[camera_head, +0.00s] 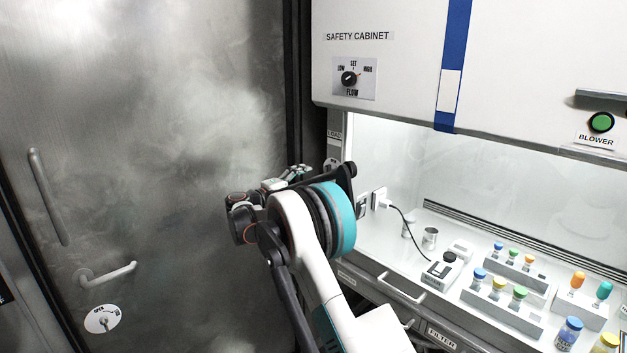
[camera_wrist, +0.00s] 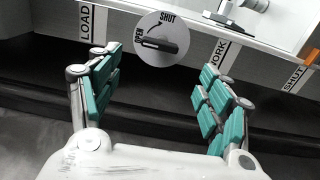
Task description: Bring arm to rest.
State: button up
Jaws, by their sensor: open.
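My arm reaches up from the bottom in the head view, bent toward the left edge of the safety cabinet (camera_head: 385,45). My gripper (camera_wrist: 158,64) is open and empty in the wrist view, its teal-padded fingers wide apart. It is partly hidden behind my arm in the head view (camera_head: 292,175). A round grey dial (camera_wrist: 155,39) with a dark handle lies ahead, between and beyond the fingertips. It is marked OPEN and SHUT, and its handle lies roughly level, between a LOAD label (camera_wrist: 86,22) and a WORK label (camera_wrist: 218,54).
A metal door (camera_head: 150,180) with handles fills the left. Right of my arm, the lit cabinet bench holds a small black-topped device (camera_head: 442,270), metal cups (camera_head: 430,238) and racks of capped vials (camera_head: 502,305). A power cable (camera_head: 405,222) hangs from the wall socket.

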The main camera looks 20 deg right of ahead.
jog(key=shift+v, duration=0.9)
jog(key=shift+s+r, duration=0.1)
jog(key=s+a+r+m+y+b, duration=0.1)
jog(key=s+r+y, duration=0.25)
jog(key=s, duration=0.85)
jog(key=s+a+r+y+b, duration=0.1)
jog(key=s+r+y, duration=0.3)
jog(key=s, duration=0.8)
jog(key=s+a+f+m+y, duration=0.1)
jog(key=s+a+f+y, duration=0.2)
jog(key=s, duration=0.6)
jog(key=s+a+f+m+y, duration=0.1)
jog(key=s+a+f+y, duration=0.2)
jog(key=s, duration=0.7)
jog(key=s+a+f+m+t+y+b, duration=0.1)
jog(key=s+a+f+y, duration=0.2)
jog(key=s+a+f, duration=0.3)
jog(key=s+a, duration=0.1)
jog(key=s, duration=0.3)
